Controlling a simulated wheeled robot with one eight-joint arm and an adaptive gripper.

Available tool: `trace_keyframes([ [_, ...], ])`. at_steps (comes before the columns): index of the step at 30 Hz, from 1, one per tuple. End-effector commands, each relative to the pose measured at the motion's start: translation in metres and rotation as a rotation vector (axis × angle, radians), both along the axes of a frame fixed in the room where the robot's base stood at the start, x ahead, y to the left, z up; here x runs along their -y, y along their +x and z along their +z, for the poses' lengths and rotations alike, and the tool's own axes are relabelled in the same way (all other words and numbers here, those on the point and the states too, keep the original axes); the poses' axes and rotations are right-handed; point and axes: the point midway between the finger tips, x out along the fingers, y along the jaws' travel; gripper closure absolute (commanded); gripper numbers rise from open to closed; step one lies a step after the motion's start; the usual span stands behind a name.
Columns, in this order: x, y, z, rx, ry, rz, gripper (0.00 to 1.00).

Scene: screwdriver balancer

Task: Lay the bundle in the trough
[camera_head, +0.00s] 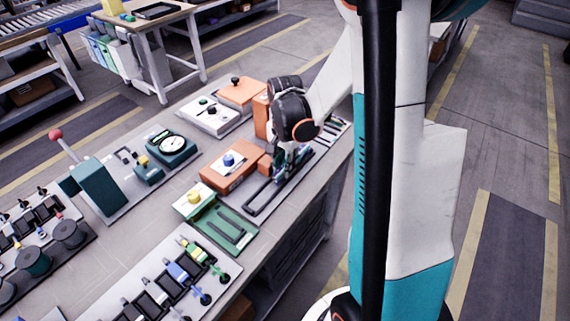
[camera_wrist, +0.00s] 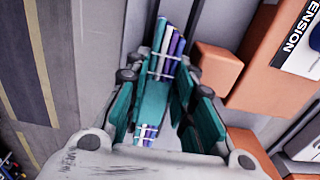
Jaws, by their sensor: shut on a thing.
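The bundle (camera_wrist: 168,48) is a set of long thin purple, white, blue and teal pieces with pale bands around it. In the wrist view it lies between the teal finger pads of my gripper (camera_wrist: 158,105), which is shut on it. Both ends of the bundle show past the pads. In the head view my gripper (camera_head: 285,158) is low over the bench's right side, and the bundle is mostly hidden there. A long dark open frame (camera_head: 262,196), possibly the trough, lies on the bench below and left of my gripper. I cannot tell whether the bundle touches it.
An orange box with a blue knob (camera_head: 229,162) stands close left of my gripper. A green tray (camera_head: 226,224) lies in front. A dial gauge (camera_head: 172,144) stands farther left. The bench edge is near.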

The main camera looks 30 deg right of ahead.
Motion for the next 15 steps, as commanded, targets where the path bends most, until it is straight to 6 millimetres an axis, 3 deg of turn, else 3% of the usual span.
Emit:
trace_keyframes([
  [15, -0.0008, 0.0018, -0.0109, 0.004, 0.001, 0.001, 0.98],
])
